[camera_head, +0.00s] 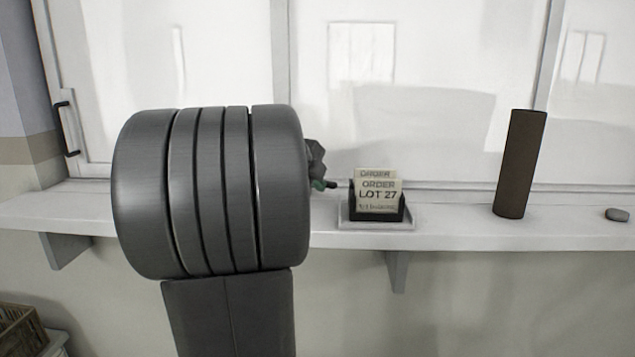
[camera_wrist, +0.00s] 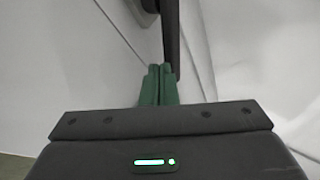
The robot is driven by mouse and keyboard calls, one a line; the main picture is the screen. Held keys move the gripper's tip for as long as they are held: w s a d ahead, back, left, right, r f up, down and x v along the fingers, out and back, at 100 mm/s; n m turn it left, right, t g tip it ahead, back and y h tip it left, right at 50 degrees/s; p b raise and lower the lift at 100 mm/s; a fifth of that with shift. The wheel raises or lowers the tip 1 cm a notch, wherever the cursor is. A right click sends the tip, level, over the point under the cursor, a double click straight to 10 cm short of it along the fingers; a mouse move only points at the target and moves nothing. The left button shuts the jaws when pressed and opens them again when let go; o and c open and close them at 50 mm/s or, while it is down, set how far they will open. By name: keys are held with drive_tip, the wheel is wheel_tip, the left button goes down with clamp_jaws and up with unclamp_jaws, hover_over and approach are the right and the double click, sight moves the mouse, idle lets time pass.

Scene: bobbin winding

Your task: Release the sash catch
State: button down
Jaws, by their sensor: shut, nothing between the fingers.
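My gripper's green fingers (camera_wrist: 158,84) are shut and empty in the wrist view. A dark bar (camera_wrist: 172,38), which looks like the sash catch lever, runs down from the top edge just to their right. The fingertips are beside its lower end; I cannot tell whether they touch. In the head view my gripper (camera_head: 319,184) is mostly hidden behind my arm, in front of the window (camera_head: 395,70). A small dark tip (camera_head: 331,184) shows beside it. The rest of the catch is hidden there.
A card holder (camera_head: 376,214) with order cards (camera_head: 379,190) stands on the sill (camera_head: 450,217) right of my gripper. A brown cylinder (camera_head: 521,165) and a grey stone-like piece (camera_head: 616,214) are further right. A black handle (camera_head: 66,128) is on the left window frame.

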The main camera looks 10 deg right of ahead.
drive_tip(key=shift+d+f, duration=0.1)
drive_tip(key=shift+w+d+f+n+t+y+b, duration=0.15)
drive_tip(key=shift+d+n+t+y+b, duration=0.25)
drive_tip(key=shift+d+n+y+b, duration=0.4)
drive_tip(key=shift+w+h+b, duration=0.25)
drive_tip(key=shift+h+b, duration=0.05)
drive_tip(key=shift+b, duration=0.25)
drive_tip(key=shift+r, duration=0.25)
drive_tip(key=shift+s, duration=0.1)
